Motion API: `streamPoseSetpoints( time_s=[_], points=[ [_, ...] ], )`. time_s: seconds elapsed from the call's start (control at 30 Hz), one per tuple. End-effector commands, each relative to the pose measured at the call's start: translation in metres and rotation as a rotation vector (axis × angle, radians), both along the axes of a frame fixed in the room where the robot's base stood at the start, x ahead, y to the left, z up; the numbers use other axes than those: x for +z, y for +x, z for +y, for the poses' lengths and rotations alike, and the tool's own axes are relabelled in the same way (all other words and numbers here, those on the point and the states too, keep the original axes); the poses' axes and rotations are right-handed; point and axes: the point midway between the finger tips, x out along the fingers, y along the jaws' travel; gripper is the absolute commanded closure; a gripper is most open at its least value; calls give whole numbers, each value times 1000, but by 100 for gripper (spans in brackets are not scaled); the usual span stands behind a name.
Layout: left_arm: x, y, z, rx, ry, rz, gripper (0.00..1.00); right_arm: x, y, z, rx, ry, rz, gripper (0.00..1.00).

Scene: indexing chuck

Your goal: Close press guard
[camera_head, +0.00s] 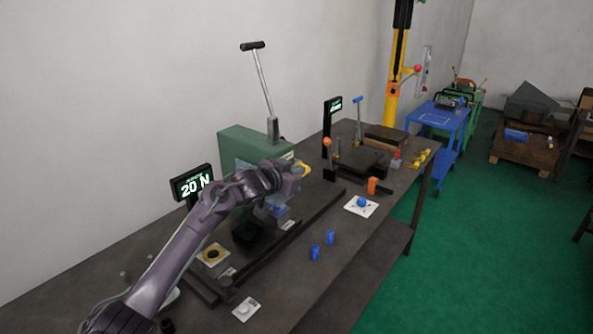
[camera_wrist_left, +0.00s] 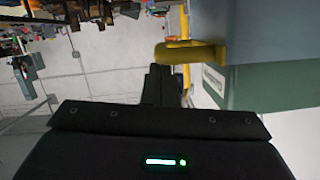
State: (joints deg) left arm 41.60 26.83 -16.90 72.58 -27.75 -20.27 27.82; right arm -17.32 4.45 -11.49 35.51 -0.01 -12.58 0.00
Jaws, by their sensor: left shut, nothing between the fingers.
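The green press (camera_head: 245,148) stands on the dark bench against the wall, with a tall black-handled lever (camera_head: 262,85) on top. A yellow handle (camera_head: 304,168) shows at the press front, right by my left gripper (camera_head: 292,172). In the left wrist view the yellow handle (camera_wrist_left: 190,53) lies just beside the tips of my left gripper (camera_wrist_left: 160,72). A grey-blue panel (camera_wrist_left: 270,35), apparently the guard, is behind the handle, next to the green press body (camera_wrist_left: 270,88). My left gripper is shut and empty; I cannot tell whether it touches the handle. My right gripper is out of view.
A black display reading 20 N (camera_head: 192,183) stands left of the press. A second fixture (camera_head: 362,160) stands farther right. Green floor is free beyond the bench.

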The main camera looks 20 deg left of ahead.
Motion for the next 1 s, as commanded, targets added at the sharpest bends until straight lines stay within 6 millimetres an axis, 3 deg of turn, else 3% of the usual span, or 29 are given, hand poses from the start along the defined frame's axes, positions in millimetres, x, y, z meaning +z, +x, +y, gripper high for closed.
streamPoseSetpoints(
  time_s=[0.13, 0.23, 0.5, 0.6, 1.0],
  points=[
    [-5, 0, 0, 0, -1, 1, 100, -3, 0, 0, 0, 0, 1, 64],
    [-21, 0, 0, 0, -1, 4, 100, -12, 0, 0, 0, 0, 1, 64],
    [-91, -1, 0, 0, -1, 6, 100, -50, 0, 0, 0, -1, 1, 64],
    [-107, 0, 0, 0, 0, 3, 100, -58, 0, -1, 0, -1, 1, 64],
    [-112, -1, 0, 0, 2, 9, 100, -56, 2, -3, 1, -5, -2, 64]
  ],
)
